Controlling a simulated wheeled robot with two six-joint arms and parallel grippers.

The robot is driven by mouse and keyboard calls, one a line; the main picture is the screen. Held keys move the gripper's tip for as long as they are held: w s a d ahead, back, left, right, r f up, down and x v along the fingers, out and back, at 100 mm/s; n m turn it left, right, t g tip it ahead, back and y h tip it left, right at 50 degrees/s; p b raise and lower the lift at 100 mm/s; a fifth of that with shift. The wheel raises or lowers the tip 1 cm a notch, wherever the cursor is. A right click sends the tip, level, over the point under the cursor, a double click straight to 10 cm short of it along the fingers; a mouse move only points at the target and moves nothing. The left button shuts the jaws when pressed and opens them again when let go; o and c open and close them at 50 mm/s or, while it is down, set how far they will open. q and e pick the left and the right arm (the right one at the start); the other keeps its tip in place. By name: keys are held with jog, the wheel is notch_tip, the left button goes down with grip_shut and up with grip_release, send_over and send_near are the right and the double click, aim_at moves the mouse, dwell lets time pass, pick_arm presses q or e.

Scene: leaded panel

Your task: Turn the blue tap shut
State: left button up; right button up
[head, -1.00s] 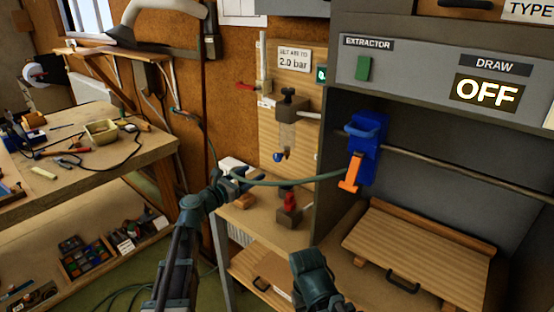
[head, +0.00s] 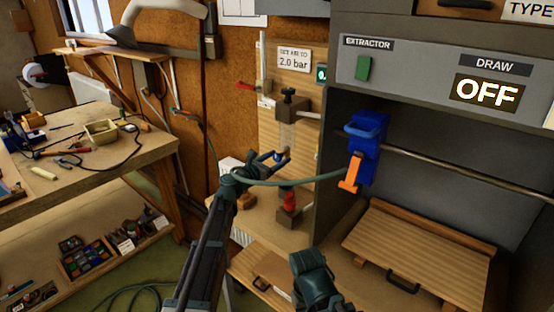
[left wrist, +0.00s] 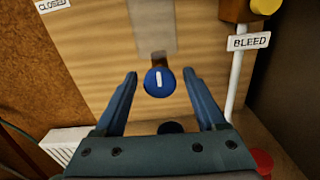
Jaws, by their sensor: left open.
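The blue tap (left wrist: 159,83) is a round blue knob with a white bar that stands upright in the left wrist view. It sits on the wooden board below a clear tube. In the head view the tap (head: 279,156) is small and partly hidden by my gripper. My left gripper (head: 275,159) is open, with its fingers reaching to either side of the tap. In the left wrist view my left gripper (left wrist: 160,76) has a finger on each side of the knob, with a gap at both sides. My right gripper's fingers do not show.
A green hose (head: 300,182) crosses by my left wrist towards the orange-handled tool (head: 351,173). A red knob (head: 290,201) stands below the tap. A white pipe (left wrist: 237,85) with a BLEED label (left wrist: 249,42) runs right of the tap. The cabinet wall is close on the right.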

pick_arm(q)
jog(key=shift+c, duration=0.3)
grip_shut()
jog(key=shift+m, duration=2.2)
jog(key=shift+o, duration=0.3)
grip_release()
jog(key=v, duration=1.4)
